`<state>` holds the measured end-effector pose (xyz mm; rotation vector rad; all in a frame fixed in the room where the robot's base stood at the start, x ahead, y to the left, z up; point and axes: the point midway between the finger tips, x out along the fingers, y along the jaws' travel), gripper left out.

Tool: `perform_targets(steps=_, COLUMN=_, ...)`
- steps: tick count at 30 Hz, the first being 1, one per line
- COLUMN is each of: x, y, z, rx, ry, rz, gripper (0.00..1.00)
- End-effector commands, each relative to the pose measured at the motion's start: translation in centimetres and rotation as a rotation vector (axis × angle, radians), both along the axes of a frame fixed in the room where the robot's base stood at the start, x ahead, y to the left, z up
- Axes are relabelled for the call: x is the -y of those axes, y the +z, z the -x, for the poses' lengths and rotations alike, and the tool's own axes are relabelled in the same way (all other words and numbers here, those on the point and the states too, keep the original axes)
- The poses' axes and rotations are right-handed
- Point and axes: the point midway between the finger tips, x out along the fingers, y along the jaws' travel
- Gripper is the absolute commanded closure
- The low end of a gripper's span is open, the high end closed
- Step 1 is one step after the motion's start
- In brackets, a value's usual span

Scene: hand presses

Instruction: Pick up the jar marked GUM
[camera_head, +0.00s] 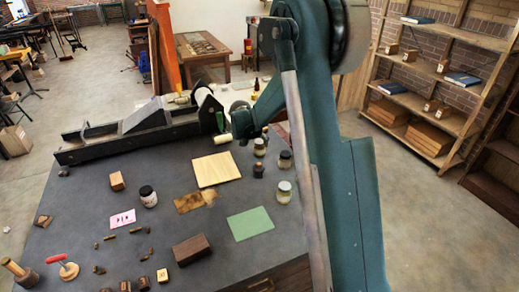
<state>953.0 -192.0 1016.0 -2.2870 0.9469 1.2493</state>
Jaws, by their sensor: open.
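Several small jars stand on the dark bench, and their labels are too small to read, so I cannot tell which is marked GUM. A dark-lidded jar with a white label (148,197) stands left of centre. My teal arm crosses the right of the view. My gripper (228,138) shows small at its far end, above the bench's back part, apart from the jars and open; its fingers are hard to make out.
A black press (125,128) lies along the back of the bench (85,205). A cream sheet (216,169), a green sheet (250,223), a brown block (191,249) and a pink card (122,219) lie in front. Several small pieces and a red-handled tool (66,267) lie front left.

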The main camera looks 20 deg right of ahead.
Motion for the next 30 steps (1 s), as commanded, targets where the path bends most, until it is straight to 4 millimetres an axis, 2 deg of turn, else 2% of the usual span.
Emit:
perform_targets(steps=9, x=0.8, y=-1.7, z=-0.8, rx=0.0, ry=0.0, rz=0.0, gripper=0.46)
perform_targets(steps=23, x=0.9, y=-2.0, z=-0.9, rx=0.0, ry=0.0, rz=0.0, gripper=0.46)
perform_targets(steps=30, x=1.4, y=-3.1, z=-1.4, rx=0.0, ry=0.0, rz=0.0, gripper=0.46)
